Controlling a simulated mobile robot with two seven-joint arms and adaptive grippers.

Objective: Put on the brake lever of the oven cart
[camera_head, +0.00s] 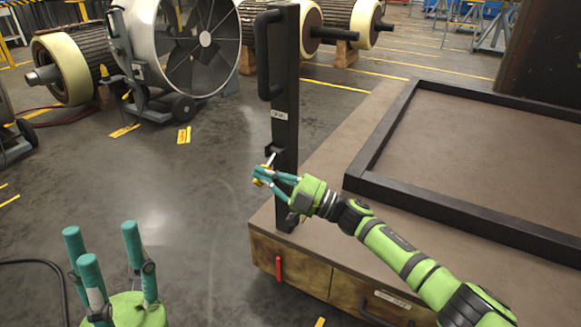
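The oven cart (322,191) has a brown top and a black upright post (285,130) at its near left corner. A small silver and yellow lever-like part (268,163) juts from the post's left side. A red handle (278,268) hangs on the cart's wooden side below. I cannot tell for sure which is the brake lever. My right gripper (262,178) reaches across the post with its teal fingers at the yellow part; its grip is too small to make out. My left gripper (105,245) is at the lower left, fingers up, spread and empty, away from the cart.
A raised black frame (460,212) lies on the cart top. A black grab handle (265,60) is on the upper post. A large fan (200,45) and rotors (68,65) stand behind. The grey floor left of the cart is clear; a cable (45,263) lies at the left edge.

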